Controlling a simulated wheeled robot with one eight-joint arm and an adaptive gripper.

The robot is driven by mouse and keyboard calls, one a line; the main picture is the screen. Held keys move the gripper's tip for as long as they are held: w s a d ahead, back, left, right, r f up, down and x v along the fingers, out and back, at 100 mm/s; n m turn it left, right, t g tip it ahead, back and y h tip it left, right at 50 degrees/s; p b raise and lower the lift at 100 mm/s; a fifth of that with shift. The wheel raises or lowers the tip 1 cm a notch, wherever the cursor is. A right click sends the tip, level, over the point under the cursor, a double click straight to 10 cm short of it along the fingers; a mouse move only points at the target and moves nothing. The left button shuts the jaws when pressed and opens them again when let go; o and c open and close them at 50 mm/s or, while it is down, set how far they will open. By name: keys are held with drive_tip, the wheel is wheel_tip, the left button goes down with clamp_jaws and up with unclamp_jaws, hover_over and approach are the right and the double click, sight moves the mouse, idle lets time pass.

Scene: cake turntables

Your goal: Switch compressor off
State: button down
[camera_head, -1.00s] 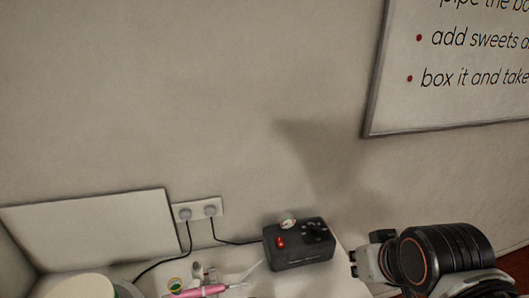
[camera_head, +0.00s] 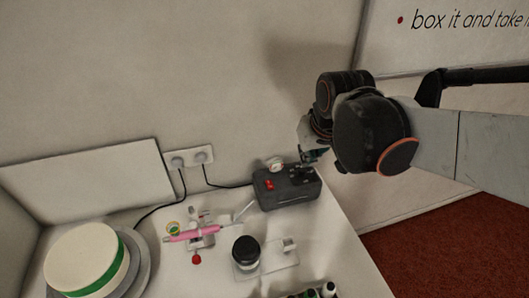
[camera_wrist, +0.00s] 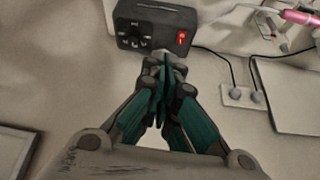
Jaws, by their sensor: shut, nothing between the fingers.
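The compressor (camera_head: 286,188) is a dark grey box on the white table against the wall. It has a red switch (camera_head: 269,185), a round white gauge on top and a dark dial. In the wrist view the compressor (camera_wrist: 156,24) is at the top, with its red rocker switch (camera_wrist: 182,38) at the right of its front face and the dial at the left. My gripper (camera_wrist: 163,62) has its teal fingers shut, with the tips just below the compressor in the picture. In the head view my gripper (camera_head: 309,156) is above the compressor's right end; whether it touches cannot be told.
A pink airbrush (camera_head: 192,235) lies on a holder left of the compressor. A black-lidded jar (camera_head: 246,252) stands in front. A cake on a turntable (camera_head: 86,262) is at far left. Cords run to a wall socket (camera_head: 188,157).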

drive_tip(key=w+a+f+g+p, duration=0.1)
drive_tip(key=w+a+f, duration=0.2)
drive_tip(key=w, duration=0.2)
drive_tip(key=w+a+f+n+p, duration=0.1)
drive_tip(key=w+a+f, duration=0.3)
drive_tip(key=w, duration=0.2)
drive_tip(key=shift+w+a+g+p, duration=0.15)
drive_tip(key=shift+g+p, duration=0.15)
drive_tip(key=shift+g, duration=0.1)
drive_tip(key=shift+f, duration=0.1)
drive_tip(key=b, duration=0.4)
hover_over(268, 180)
wheel_tip(268, 180, down, 12)
drive_tip(key=shift+r, duration=0.1)
drive_tip(key=shift+f, duration=0.8)
drive_tip(key=shift+f, duration=0.15)
